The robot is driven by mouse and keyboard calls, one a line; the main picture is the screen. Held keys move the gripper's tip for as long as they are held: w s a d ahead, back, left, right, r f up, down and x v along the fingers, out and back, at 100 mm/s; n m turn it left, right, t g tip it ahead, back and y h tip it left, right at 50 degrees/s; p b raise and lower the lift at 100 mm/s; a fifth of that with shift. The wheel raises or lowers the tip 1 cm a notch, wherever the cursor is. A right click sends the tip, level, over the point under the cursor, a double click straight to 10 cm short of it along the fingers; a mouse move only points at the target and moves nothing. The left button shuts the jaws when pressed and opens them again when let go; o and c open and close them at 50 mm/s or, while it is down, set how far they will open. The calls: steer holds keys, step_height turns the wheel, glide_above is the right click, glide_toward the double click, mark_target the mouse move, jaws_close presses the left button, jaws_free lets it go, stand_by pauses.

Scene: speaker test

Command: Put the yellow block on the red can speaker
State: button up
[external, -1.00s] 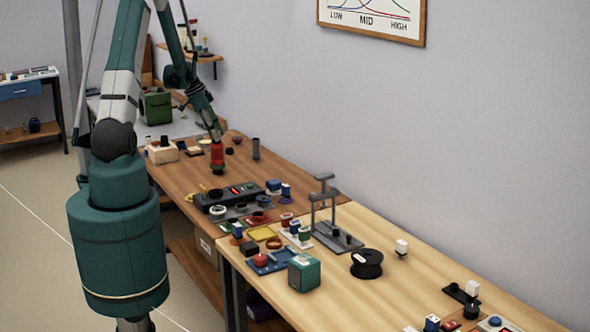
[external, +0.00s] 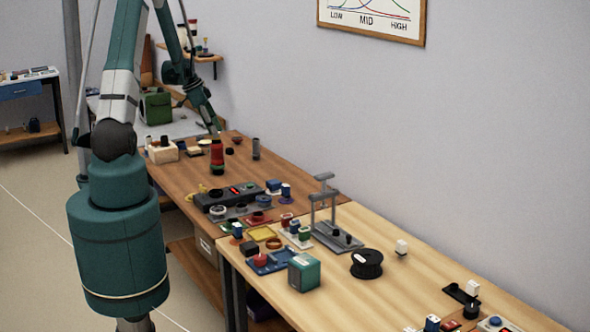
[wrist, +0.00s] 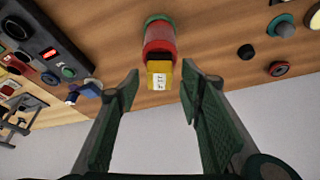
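The red can speaker (external: 217,154) stands upright on the brown bench, with a green base. It also shows in the wrist view (wrist: 159,40). The yellow block (wrist: 159,82), with a white label, appears to sit on the can's top end. In the external view the block is too small to make out clearly. My gripper (wrist: 160,72) is open, with its green fingers on either side of the block in the picture and a gap to each. In the external view my gripper (external: 213,128) is just above and behind the can.
A dark control box (external: 230,196) with a red display stands in front of the can. A grey cylinder (external: 256,149) stands to its right, and a cream block (external: 162,152) to its left. Several small parts crowd the bench nearer the camera.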

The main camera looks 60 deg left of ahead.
steer(key=v, duration=1)
steer(key=shift+r, duration=0.15)
stand_by(0.7)
steer(key=w+d+r+n+y, duration=0.1)
steer(key=d+r, duration=0.4)
steer(key=d, duration=0.5)
steer(key=w+d+r, duration=0.1)
steer(key=d+r, duration=0.3)
steer(key=d, duration=0.6)
steer(key=w+d+r+n+y, duration=0.1)
steer(key=d+r, duration=0.4)
steer(key=d, duration=0.5)
steer(key=s+d+r+n+t, duration=0.1)
steer(key=s+d, duration=0.5)
steer(key=d, duration=0.6)
steer(key=s+d+r+n+t, duration=0.1)
steer(key=s+d+t, duration=0.1)
steer(key=s+d, duration=0.5)
steer(key=d, duration=0.6)
steer(key=shift+s+d+r, duration=0.25)
steer(key=shift+d+r, duration=0.05)
steer(key=shift+r, duration=0.1)
